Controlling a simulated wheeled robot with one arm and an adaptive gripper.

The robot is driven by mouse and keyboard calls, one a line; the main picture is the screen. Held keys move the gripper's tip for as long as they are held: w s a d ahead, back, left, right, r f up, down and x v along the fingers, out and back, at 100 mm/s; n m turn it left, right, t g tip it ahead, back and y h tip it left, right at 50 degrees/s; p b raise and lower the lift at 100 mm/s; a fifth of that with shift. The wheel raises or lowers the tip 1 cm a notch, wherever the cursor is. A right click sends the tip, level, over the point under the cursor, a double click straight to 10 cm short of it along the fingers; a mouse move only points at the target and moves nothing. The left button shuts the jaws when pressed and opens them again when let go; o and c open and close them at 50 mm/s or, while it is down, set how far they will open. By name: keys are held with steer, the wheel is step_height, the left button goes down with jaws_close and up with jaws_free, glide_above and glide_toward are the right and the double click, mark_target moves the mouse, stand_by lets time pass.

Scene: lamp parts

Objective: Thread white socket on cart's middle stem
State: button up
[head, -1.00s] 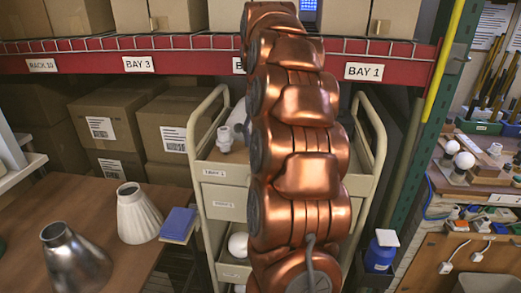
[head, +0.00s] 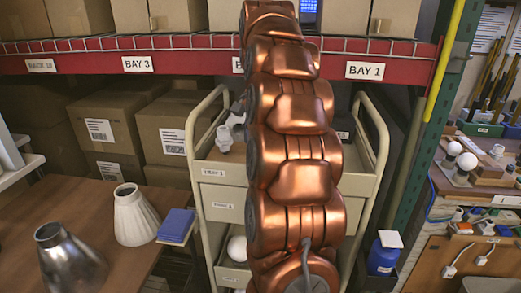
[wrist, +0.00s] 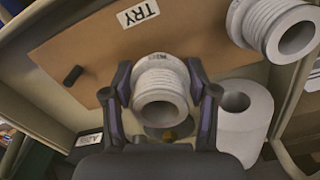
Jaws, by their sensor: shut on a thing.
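In the wrist view my gripper (wrist: 164,98) is shut on a white threaded socket (wrist: 161,80), with one dark finger on each side and the socket's open end facing the camera. A white hollow cylinder (wrist: 246,118) stands to the right. A second white threaded piece (wrist: 277,27) is at upper right. In the head view the cart (head: 218,194) stands behind my arm, which hides its middle.
A brown board (wrist: 90,55) marked TRY lies in the tray, with a small black peg (wrist: 73,75) on it. The head view shows a white fitting (head: 224,138) at the cart's left, a table with two lampshades (head: 134,218), and shelving (head: 190,62) behind.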

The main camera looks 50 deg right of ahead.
steer(key=shift+m, duration=1)
steer(key=shift+m+b, duration=0.3)
steer(key=shift+b, duration=0.05)
steer(key=o, duration=1.1)
steer(key=shift+w+m, duration=0.1)
steer(key=shift+m, duration=0.2)
steer(key=o, duration=0.5)
